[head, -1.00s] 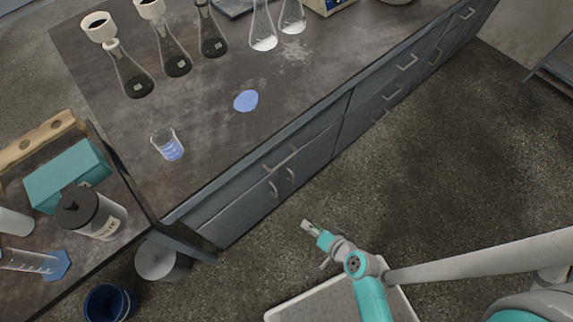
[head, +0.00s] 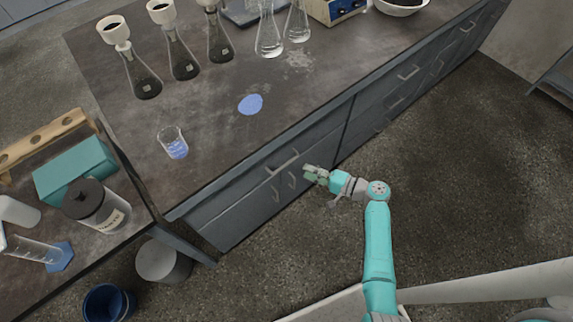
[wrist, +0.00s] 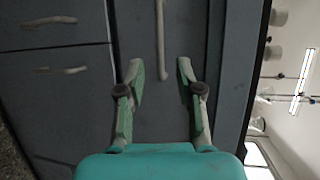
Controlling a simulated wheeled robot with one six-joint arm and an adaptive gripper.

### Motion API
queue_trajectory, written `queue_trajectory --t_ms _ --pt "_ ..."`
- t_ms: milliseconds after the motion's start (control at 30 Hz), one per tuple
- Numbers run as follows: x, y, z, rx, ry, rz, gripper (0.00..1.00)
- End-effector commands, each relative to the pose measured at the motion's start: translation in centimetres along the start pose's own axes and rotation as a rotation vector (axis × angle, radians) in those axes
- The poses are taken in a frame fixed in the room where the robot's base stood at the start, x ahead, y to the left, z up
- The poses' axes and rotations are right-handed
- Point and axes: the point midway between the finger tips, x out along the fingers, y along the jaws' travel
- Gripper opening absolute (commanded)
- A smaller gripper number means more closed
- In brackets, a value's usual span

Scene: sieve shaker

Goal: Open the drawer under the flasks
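The drawer (head: 240,184) is a dark grey front just below the bench top, on the side of the bench under the flasks (head: 183,66). It looks closed. Its pale bar handle (head: 284,160) also shows upright in the wrist view (wrist: 161,38). My gripper (head: 308,174) is in front of the drawer, close to the right end of the handle in the head view. In the wrist view my gripper (wrist: 160,68) is open and empty, with its green-padded fingers on either side of the handle's line. The handle's end lies about between the tips; contact cannot be told.
Two cupboard door handles (head: 283,183) sit just below the drawer. More drawers with handles (head: 408,74) run to the right. A beaker (head: 174,143) stands near the bench edge. A grey bin (head: 163,261) and blue bucket (head: 108,303) stand on the floor.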

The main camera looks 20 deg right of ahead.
Motion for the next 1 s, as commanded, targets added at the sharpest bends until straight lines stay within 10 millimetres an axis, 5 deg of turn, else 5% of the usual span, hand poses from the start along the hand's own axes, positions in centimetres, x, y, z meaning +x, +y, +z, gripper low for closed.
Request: queue_trajectory --t_ms 500,1000 --pt "8.3 0.0 0.1 0.000 -0.002 0.001 0.36" --pt "9.6 0.1 0.0 0.000 0.001 0.002 0.33"
